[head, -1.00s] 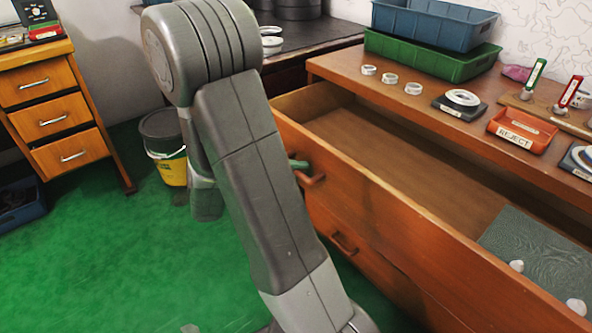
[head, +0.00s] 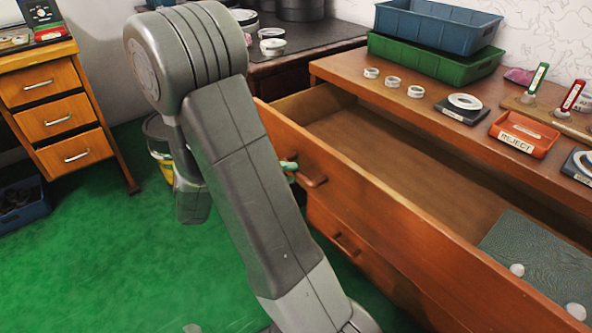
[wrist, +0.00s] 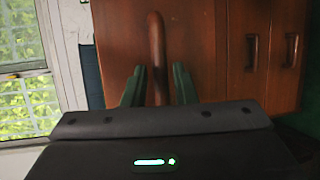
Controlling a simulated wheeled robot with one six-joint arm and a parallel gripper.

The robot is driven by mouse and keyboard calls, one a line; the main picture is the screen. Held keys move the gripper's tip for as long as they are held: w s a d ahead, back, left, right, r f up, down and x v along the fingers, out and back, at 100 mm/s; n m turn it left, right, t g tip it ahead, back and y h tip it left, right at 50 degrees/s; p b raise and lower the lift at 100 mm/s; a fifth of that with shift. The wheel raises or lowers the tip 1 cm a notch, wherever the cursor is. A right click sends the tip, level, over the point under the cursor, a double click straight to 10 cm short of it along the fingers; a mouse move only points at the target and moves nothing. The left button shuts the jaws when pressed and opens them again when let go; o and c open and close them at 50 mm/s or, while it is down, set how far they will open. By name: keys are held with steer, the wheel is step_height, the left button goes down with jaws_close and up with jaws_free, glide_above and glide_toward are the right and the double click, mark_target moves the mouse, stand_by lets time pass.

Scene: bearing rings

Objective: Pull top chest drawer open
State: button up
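The top chest drawer (head: 400,222) is pulled well out from the wooden chest, its inside showing in the head view. Its brown bar handle (head: 314,180) is on the front face, and in the wrist view the handle (wrist: 157,45) runs between my fingers. My gripper (head: 289,168) is at the handle, mostly hidden behind my arm in the head view. In the wrist view the green fingers of my gripper (wrist: 159,72) stand apart, one on each side of the handle, with narrow gaps showing. Its hold looks open.
A lower drawer (head: 345,245) is shut. A grey-green mat (head: 530,250) and small white pieces lie in the open drawer. Rings, a reject tray (head: 523,135) and stacked bins (head: 435,60) stand on the chest top.

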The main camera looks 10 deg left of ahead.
mark_target(293, 173)
steer(key=p+v, duration=0.2)
steer(key=v, duration=0.8)
steer(key=shift+b+x, duration=1.65)
steer(key=shift+x, duration=5.25)
steer(key=shift+w, duration=0.1)
